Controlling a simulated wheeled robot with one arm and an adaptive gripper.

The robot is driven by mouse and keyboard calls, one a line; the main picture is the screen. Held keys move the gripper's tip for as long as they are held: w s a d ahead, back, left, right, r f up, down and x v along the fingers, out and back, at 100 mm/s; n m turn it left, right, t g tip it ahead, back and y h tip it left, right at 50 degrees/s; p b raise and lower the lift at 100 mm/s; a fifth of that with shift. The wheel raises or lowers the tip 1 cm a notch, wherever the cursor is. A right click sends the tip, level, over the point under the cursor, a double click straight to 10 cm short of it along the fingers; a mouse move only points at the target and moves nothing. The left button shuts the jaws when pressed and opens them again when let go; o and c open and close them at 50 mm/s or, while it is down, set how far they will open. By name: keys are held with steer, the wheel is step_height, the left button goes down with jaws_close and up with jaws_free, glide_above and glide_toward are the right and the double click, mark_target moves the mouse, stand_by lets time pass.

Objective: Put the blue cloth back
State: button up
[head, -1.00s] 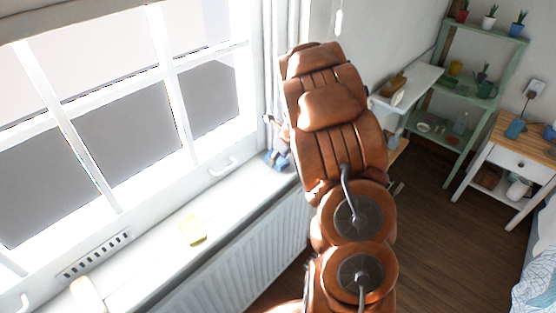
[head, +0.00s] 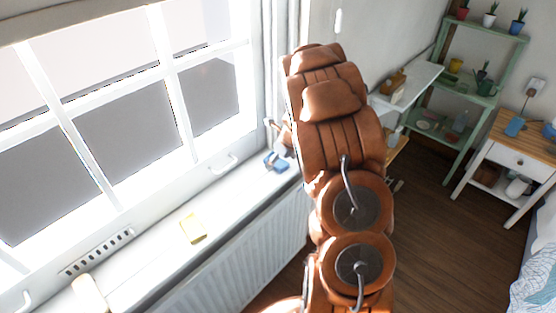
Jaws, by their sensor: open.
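A small blue thing, likely the blue cloth (head: 277,161), lies on the white windowsill (head: 232,197) near its far end, beside my brown arm. My gripper (head: 270,128) shows only in part at the left edge of my arm, just above and behind the blue cloth. It is open, and a gap shows between it and the cloth. The rest of the gripper is hidden behind my arm.
A yellow piece (head: 193,228) lies mid-sill, and a pale rounded object (head: 88,293) lies at the near end. Window handles (head: 222,165) stick out above the sill. A radiator (head: 240,250) is below. A green shelf (head: 470,90) and white nightstand (head: 515,160) stand right.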

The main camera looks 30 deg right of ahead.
steer(key=b+v, duration=0.3)
steer(key=v, duration=0.9)
steer(key=s+a+r+n+g, duration=0.2)
steer(key=s+a+n, duration=0.6)
steer(key=a+n, duration=0.15)
steer(key=s+a+r+n+g, duration=0.2)
steer(key=s+a+r+n, duration=0.1)
steer(key=s+a+n, duration=0.65)
steer(key=s+a+n+g, duration=0.1)
steer(key=s+a+n, duration=0.2)
steer(key=s+n, duration=0.4)
steer(key=s+a+f+n+g+h, duration=0.1)
steer(key=s+a+n, duration=0.2)
steer(key=s+n, duration=0.4)
steer(key=shift+s+a, duration=0.2)
steer(key=shift+s, duration=0.65)
